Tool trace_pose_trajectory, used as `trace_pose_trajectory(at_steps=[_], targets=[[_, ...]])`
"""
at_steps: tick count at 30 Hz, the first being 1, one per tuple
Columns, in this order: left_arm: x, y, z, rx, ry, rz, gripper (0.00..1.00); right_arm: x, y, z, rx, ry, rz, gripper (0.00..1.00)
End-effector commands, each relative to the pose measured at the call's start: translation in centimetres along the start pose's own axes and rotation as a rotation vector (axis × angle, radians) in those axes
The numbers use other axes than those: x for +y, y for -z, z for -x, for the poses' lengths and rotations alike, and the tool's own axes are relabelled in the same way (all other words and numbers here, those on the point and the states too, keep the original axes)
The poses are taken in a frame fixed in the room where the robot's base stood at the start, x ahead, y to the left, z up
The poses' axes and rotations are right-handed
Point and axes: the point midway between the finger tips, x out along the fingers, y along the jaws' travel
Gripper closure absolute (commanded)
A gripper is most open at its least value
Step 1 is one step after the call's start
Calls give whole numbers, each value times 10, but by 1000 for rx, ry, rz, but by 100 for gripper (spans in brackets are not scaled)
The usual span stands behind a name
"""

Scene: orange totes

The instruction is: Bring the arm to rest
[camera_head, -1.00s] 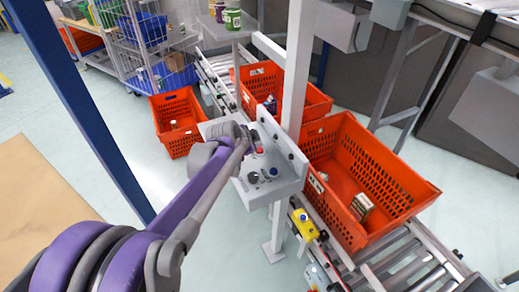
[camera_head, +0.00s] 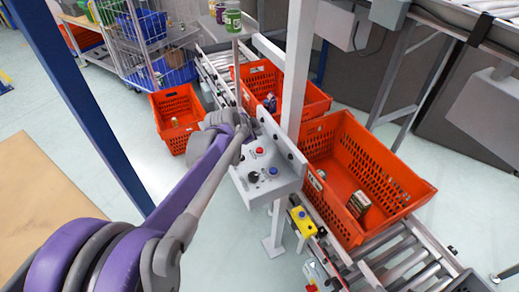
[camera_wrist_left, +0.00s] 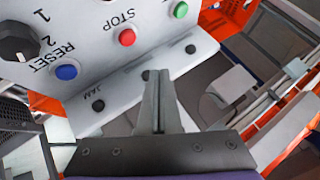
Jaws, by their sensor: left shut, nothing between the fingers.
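My left arm (camera_head: 205,175), purple and grey, reaches from the bottom left toward the grey control box. Its wrist is at the box's upper left corner. My left gripper (camera_wrist_left: 158,75) shows in the left wrist view with its two fingers together and nothing between them. The fingertips are in front of the lower ledge of the control box (camera_wrist_left: 150,82), and I cannot tell whether they touch it. In the head view the fingers are largely hidden by the wrist. My right gripper is not in view.
The control box (camera_head: 270,183) carries a red stop button (camera_wrist_left: 127,37), a blue reset button (camera_wrist_left: 66,72) and a green button (camera_wrist_left: 180,10). Orange totes (camera_head: 409,190) stand on the conveyor behind it. A blue post (camera_head: 82,105) stands left of my arm.

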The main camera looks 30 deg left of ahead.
Motion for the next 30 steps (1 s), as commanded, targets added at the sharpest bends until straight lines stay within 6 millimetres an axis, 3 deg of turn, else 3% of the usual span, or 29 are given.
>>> trace_pose_trajectory(at_steps=[10,14,17,20,24,27,30], targets=[[0,1,0,0,-1,1,100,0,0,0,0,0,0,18],[18,5,10,-4,-20,40,100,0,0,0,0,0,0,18],[55,11,30,-23,-57,127,100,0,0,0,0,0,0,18],[106,10,58,-61,-100,256,100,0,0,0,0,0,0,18],[177,-6,93,-134,-138,452,100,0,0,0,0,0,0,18],[217,-24,111,-184,-143,573,100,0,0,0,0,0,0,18],[244,-40,122,-222,-137,667,100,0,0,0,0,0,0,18]])
